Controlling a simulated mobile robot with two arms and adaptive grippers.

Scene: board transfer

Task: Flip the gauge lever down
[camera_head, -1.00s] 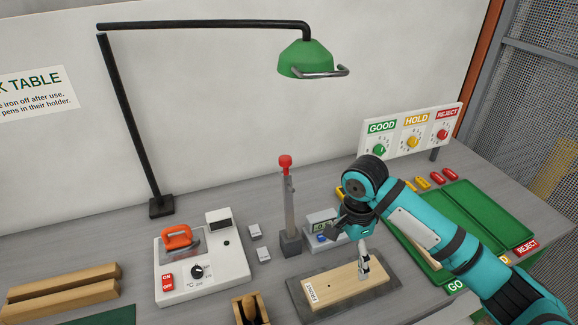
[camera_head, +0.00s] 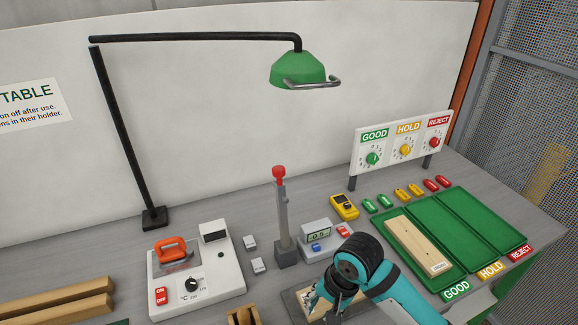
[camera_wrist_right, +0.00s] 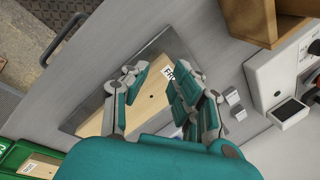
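The gauge lever is a grey upright post with a red knob (camera_head: 279,175) on a dark block, left of the gauge's display box (camera_head: 319,239). In the head view the lever stands up. A pale wooden board lies on a dark metal plate in front of the gauge, mostly hidden by my right arm; the board (camera_wrist_right: 154,94) shows better in the right wrist view, with a partly covered label. My right gripper (camera_wrist_right: 160,98) is open over the board, its fingers spread apart; I cannot tell whether they touch it. My left gripper is not in view.
Green trays (camera_head: 470,229) at the right hold another board (camera_head: 417,246) in the GOOD compartment. A yellow meter (camera_head: 344,207) and several coloured pieces lie behind. A green lamp (camera_head: 298,69) hangs overhead.

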